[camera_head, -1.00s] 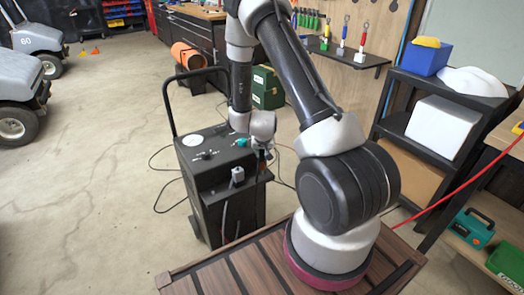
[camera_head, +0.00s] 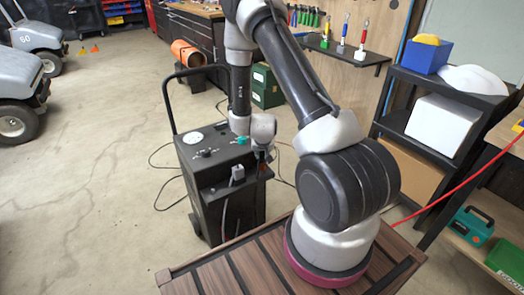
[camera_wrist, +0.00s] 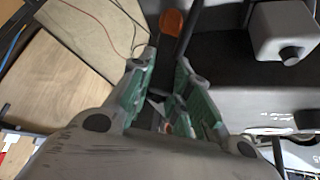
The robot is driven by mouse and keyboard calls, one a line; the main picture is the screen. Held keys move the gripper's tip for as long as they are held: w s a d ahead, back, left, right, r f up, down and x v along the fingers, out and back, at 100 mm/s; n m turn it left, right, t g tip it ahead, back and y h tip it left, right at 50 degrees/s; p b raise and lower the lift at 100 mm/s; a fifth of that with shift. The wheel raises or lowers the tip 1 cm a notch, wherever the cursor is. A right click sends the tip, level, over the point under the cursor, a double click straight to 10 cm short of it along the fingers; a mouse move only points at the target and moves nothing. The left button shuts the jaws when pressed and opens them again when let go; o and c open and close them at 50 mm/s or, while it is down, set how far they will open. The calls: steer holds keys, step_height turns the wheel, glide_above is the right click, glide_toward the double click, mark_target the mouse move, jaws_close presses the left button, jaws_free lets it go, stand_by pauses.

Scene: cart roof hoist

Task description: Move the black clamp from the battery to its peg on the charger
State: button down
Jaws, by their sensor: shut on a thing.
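My gripper (camera_wrist: 165,98) is shut on a dark thing between its green-padded fingers, which I take for the black clamp (camera_wrist: 158,100); little of it shows. In the head view my gripper (camera_head: 262,152) is at the right side of the black charger (camera_head: 228,210), near its upper front, and the arm partly hides it. The charger's dark body also fills the right of the wrist view (camera_wrist: 220,65). A grey block (camera_head: 238,173) sits on its front, also in the wrist view (camera_wrist: 285,30). An orange piece (camera_wrist: 172,22) lies beyond my fingertips. I cannot make out the battery.
Thin cables lie on the floor (camera_head: 160,195) around the charger. The charger's tall handle (camera_head: 172,100) rises at its left. A green box (camera_head: 266,88) stands behind. A black shelf (camera_head: 400,122) is at the right. The floor at left is open.

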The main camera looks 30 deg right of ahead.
steer(key=shift+f, duration=0.65)
steer(key=c, duration=1.3)
jaws_free()
steer(key=shift+o, duration=0.2)
steer(key=shift+r, duration=0.1)
steer(key=v, duration=1.2)
steer(key=shift+f, duration=0.2)
